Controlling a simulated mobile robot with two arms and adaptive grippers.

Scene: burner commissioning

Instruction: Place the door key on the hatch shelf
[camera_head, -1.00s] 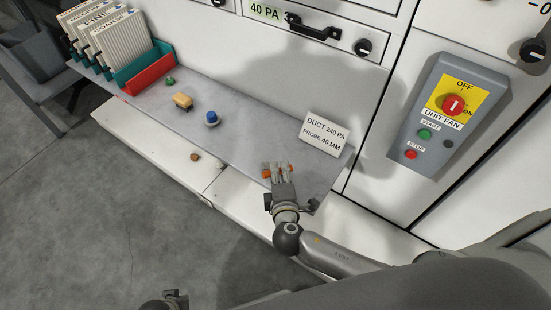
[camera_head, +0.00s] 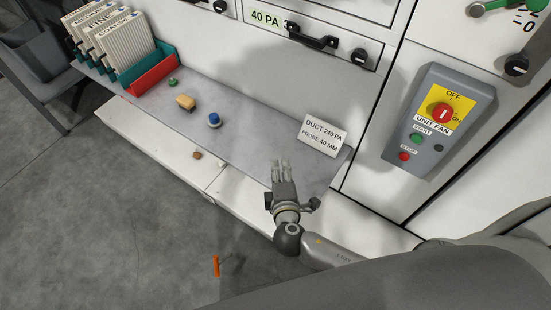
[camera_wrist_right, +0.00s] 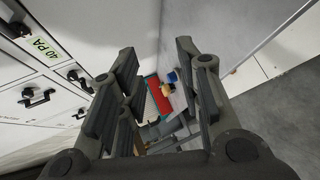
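My right gripper (camera_head: 281,166) is over the right end of the long grey shelf (camera_head: 250,149) below the white panels. In the right wrist view (camera_wrist_right: 155,75) its fingers are spread apart with nothing between them. A small orange item (camera_head: 216,266) with a thin dark part beside it shows against the grey floor, well below and left of the gripper. It may be the door key, but its shape is too small to be sure; whether it rests on the floor or is in the air I cannot tell. My left gripper is out of view.
On the shelf are a yellow block (camera_head: 186,102), a blue knob (camera_head: 214,120), a green piece (camera_head: 172,82), a red and teal folder rack (camera_head: 155,76) and a white duct sign (camera_head: 323,136). A brown piece (camera_head: 197,155) lies on the lower white ledge.

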